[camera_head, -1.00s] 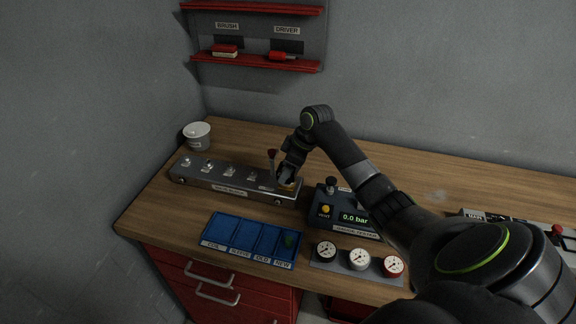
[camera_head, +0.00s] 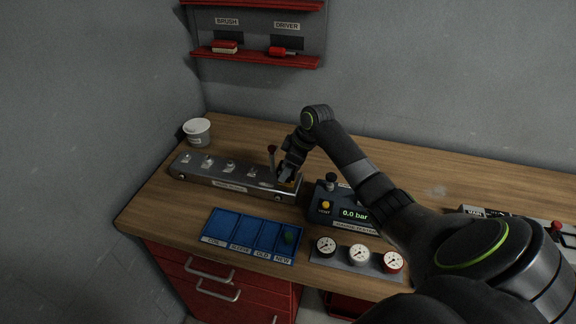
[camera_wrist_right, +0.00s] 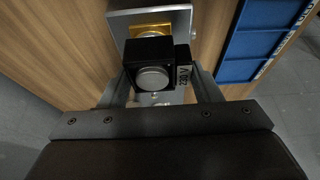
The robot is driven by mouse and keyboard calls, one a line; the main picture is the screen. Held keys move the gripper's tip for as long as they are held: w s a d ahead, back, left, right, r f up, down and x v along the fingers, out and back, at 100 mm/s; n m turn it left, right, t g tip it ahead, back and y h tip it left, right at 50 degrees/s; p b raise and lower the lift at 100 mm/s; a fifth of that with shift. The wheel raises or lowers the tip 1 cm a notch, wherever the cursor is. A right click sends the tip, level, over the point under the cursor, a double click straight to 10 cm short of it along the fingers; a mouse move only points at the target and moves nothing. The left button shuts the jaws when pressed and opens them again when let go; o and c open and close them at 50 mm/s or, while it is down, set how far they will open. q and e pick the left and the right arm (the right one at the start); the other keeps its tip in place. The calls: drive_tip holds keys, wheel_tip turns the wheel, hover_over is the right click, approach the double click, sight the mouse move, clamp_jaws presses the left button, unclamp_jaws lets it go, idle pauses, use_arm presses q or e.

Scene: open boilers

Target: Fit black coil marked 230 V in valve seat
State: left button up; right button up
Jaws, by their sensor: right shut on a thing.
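The black coil (camera_wrist_right: 147,52) shows in the right wrist view, with a round silver end and a white side label reading 230 V (camera_wrist_right: 184,76). My right gripper (camera_wrist_right: 160,82) is shut on it. The coil is in front of a brass-coloured part (camera_wrist_right: 151,29) at the end of the metal valve block (camera_wrist_right: 121,20). I cannot tell whether they touch or how far it is seated. In the head view my right gripper (camera_head: 287,174) is over the right end of the valve block (camera_head: 207,178) and mostly hides the coil. My left gripper is not in view.
A lever with a dark red knob (camera_head: 271,150) stands close left of the gripper. A tester reading 0.0 bar (camera_head: 322,211) is to the right. A white cup (camera_head: 197,132) stands at the back left.

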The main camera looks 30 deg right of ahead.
drive_tip(key=shift+p, duration=0.3)
drive_tip(key=o, duration=1.1)
drive_tip(key=shift+o, duration=0.5)
drive_tip(key=shift+o, duration=1.2)
